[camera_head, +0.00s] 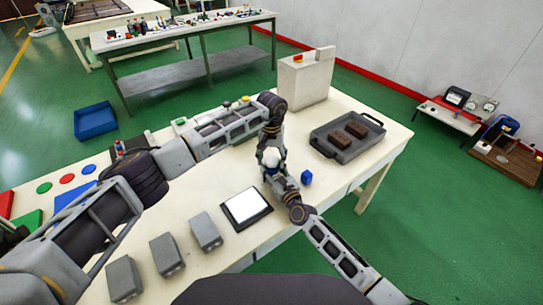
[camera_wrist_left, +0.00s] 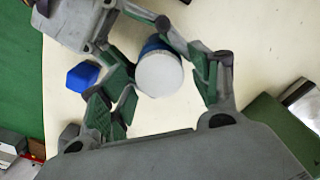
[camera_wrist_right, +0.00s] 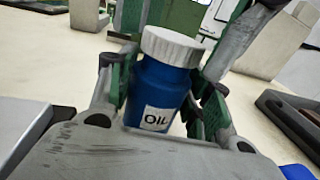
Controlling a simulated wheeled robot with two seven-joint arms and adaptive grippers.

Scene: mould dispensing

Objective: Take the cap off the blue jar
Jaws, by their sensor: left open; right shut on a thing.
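The blue jar (camera_wrist_right: 160,90) with an OIL label and a white ribbed cap (camera_wrist_right: 172,45) shows in the right wrist view. The cap sits on the jar. My right gripper (camera_wrist_right: 163,105) is shut around the jar's body and holds it. My left gripper (camera_wrist_left: 163,90) is open, its fingers on either side of the white cap (camera_wrist_left: 160,75), which faces the left wrist camera. Whether either finger touches the cap is unclear. In the head view the white cap (camera_head: 271,157) shows between the two grippers, and the jar body is mostly hidden.
A blue block (camera_head: 306,178) stands on the table close to my right gripper. A dark tray (camera_head: 318,146) with brown blocks lies to the right. A white-topped plate (camera_head: 246,207) and several grey boxes (camera_head: 206,231) stand in front. A beige box (camera_head: 303,82) stands behind.

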